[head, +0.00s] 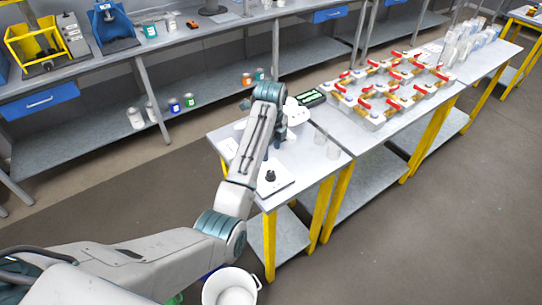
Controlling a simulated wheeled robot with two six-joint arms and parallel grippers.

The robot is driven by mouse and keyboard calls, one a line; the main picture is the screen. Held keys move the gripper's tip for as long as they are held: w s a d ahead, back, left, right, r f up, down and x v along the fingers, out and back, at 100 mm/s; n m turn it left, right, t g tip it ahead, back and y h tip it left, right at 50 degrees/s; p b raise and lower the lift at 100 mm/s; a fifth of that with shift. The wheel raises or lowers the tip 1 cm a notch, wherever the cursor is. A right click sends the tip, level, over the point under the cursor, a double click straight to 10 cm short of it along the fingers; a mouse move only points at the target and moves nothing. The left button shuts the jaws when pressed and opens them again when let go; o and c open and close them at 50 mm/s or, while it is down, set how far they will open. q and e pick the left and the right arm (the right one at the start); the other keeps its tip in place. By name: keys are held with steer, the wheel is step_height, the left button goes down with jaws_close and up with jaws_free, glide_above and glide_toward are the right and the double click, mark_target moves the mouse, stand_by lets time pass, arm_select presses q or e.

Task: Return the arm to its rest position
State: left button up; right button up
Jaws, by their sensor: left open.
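My left arm (252,150) comes in from the lower left and reaches up over the near end of the yellow-legged table (305,165). Its wrist bends down at the far end, and my left gripper (289,136) hangs over the tabletop. The gripper is small and partly hidden by the arm; it looks open, and I see nothing held in it. My right gripper is not in view.
Beside the arm are a white plate with a black knob (270,177) and clear beakers (333,150). Red-handled devices (385,88) fill the adjoining table. A white bucket (230,288) sits below the elbow. A shelved bench (170,50) runs behind. Floor at right is clear.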

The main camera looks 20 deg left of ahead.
arm_select(q)
steer(key=shift+s+r, duration=0.1)
steer(key=shift+r, duration=0.3)
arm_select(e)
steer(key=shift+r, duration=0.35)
